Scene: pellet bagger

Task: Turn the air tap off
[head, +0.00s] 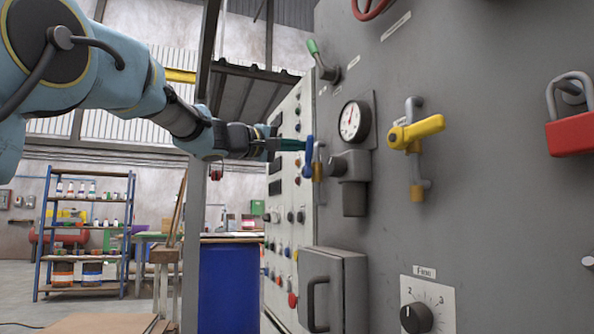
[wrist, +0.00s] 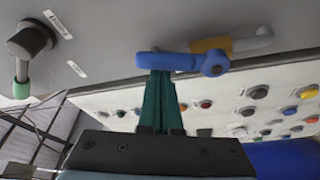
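A tap with a blue lever handle (head: 309,157) and a brass-coloured body stands on the grey cabinet front, left of the gauge. In the wrist view its blue handle (wrist: 185,62) runs roughly sideways across the top middle. I can read no label on it, so I cannot confirm it is the air tap. My gripper (head: 301,145) is at this handle. Its green fingers (wrist: 161,76) are together, and their tips meet the blue handle near its left end. Whether they press on it or only overlap it in view is unclear.
A tap with a yellow handle (head: 417,132), a gauge (head: 353,121), a green-ended lever (head: 322,61) and a red padlock (head: 573,133) are on the grey panel. A button panel (head: 288,200) stands behind my gripper. A grey box (head: 333,290) juts out below.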

